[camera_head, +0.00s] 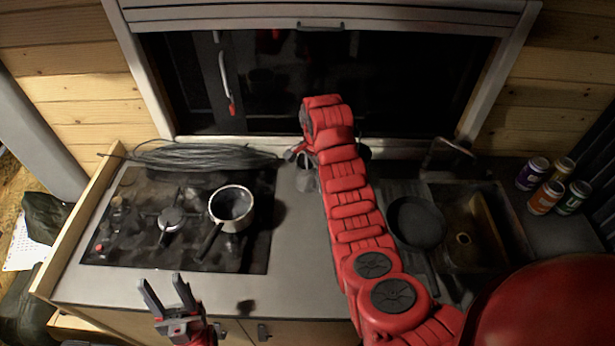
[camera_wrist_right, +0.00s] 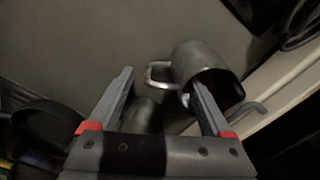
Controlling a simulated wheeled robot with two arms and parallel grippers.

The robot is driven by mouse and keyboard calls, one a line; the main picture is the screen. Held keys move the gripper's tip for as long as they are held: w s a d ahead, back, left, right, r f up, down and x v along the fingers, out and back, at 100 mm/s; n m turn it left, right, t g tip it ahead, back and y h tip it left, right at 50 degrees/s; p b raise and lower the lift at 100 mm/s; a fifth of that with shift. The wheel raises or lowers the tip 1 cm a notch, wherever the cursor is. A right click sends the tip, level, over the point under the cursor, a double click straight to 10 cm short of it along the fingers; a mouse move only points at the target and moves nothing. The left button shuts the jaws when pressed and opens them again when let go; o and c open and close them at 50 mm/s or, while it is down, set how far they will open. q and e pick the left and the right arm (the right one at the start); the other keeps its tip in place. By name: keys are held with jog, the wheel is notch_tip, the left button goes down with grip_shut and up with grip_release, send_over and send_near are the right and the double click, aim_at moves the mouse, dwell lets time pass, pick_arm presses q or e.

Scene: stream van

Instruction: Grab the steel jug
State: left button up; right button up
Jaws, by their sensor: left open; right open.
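The steel jug (camera_wrist_right: 208,68) lies tilted in the right wrist view, its open mouth facing the lower right and its handle (camera_wrist_right: 158,74) pointing left. My right gripper (camera_wrist_right: 162,78) is open, with the handle appearing between its fingertips; I cannot tell whether they touch. In the head view the jug (camera_head: 305,178) shows partly beside my red right arm, at the back of the counter, and the right gripper is mostly hidden by that arm. My left gripper (camera_head: 160,279) is open and empty in front of the counter's front edge, at the lower left.
A stove (camera_head: 150,245) with a saucepan (camera_head: 232,207) stands left. A coiled cable (camera_head: 200,157) lies behind it. A dark pan (camera_head: 416,222) and a sink (camera_head: 465,235) are right, with several cans (camera_head: 545,197) beyond. The counter between stove and arm (camera_head: 305,255) is clear.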

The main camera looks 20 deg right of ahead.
aim_at(315, 189)
jog(key=shift+s+a+f+p, duration=0.15)
jog(key=shift+f+p, duration=0.3)
jog(key=shift+p, duration=0.5)
notch_tip(315, 189, down, 2)
jog(key=shift+f+p, duration=0.25)
jog(key=shift+p, duration=0.15)
jog(key=shift+f, duration=0.3)
grip_shut()
